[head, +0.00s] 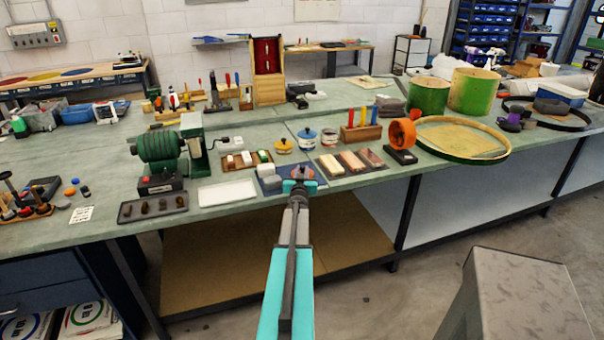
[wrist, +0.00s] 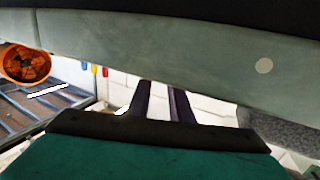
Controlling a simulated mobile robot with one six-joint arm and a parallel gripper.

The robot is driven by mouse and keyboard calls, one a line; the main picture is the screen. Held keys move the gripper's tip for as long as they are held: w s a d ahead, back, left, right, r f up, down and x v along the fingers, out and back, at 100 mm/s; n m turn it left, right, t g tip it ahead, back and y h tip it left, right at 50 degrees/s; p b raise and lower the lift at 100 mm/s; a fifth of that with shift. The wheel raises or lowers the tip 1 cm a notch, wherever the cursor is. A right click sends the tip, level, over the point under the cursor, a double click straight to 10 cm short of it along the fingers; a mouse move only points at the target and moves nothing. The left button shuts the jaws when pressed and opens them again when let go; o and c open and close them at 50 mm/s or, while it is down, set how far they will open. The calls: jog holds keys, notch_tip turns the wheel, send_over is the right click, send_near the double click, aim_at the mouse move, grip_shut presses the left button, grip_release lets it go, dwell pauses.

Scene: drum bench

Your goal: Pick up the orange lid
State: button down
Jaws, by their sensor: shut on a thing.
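In the wrist view, the two dark fingers of my gripper (wrist: 160,98) stand close together. The gripper is shut on the orange lid. The lid cannot be made out in the wrist view, and I cannot tell whether it is clear of the mat.
A yellow lid (head: 284,147), a blue pot (head: 307,140) and a tray of blocks (head: 330,165) stand close behind and to the right. A white tray (head: 228,193) lies left. An orange wheel (head: 403,132) on a dark base stands further right.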

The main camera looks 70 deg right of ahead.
jog(key=shift+r+b, duration=0.55)
jog(key=shift+r, duration=1.05)
jog(key=s+a+r+b, duration=0.1)
jog(key=s+a+b, duration=0.1)
jog(key=s+a, duration=0.9)
jog(key=shift+a+r, duration=0.3)
jog(key=shift+a, duration=0.05)
